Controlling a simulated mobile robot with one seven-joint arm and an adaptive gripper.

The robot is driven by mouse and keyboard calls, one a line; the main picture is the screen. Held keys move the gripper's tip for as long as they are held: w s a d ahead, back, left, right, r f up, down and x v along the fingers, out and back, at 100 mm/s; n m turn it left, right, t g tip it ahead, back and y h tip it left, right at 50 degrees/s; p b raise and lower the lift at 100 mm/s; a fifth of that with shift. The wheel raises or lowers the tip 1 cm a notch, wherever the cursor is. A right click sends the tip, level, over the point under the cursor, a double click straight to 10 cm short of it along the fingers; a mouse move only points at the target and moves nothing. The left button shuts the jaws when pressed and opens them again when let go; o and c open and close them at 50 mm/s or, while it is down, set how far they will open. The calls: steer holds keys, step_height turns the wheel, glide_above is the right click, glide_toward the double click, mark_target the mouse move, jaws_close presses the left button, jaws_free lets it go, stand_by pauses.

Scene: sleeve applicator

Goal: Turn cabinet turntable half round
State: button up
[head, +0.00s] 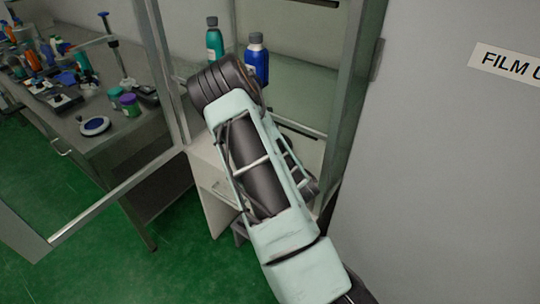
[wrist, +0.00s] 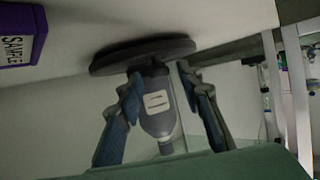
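The cabinet (head: 175,75) stands open in the head view, and my arm reaches into it. The turntable (wrist: 110,60) is a dark round disc in the wrist view, which looks upside down. A grey bottle (wrist: 157,118) with a pale label stands on it. My gripper (wrist: 160,77) is open. Its two blue-padded fingers are apart, one on each side of the bottle in the picture, with the tips near the disc's rim. I cannot tell whether they touch anything. My arm hides the turntable and gripper in the head view.
A teal bottle (head: 214,42) and a blue bottle (head: 257,62) show inside the cabinet behind my arm. A purple SAMPLE box (wrist: 18,35) is at the wrist view's upper left. The open glass door (head: 100,195) is left of my arm. A cluttered bench (head: 110,140) stands further left.

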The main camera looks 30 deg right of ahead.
steer(key=v, duration=1.2)
steer(key=shift+c, duration=0.4)
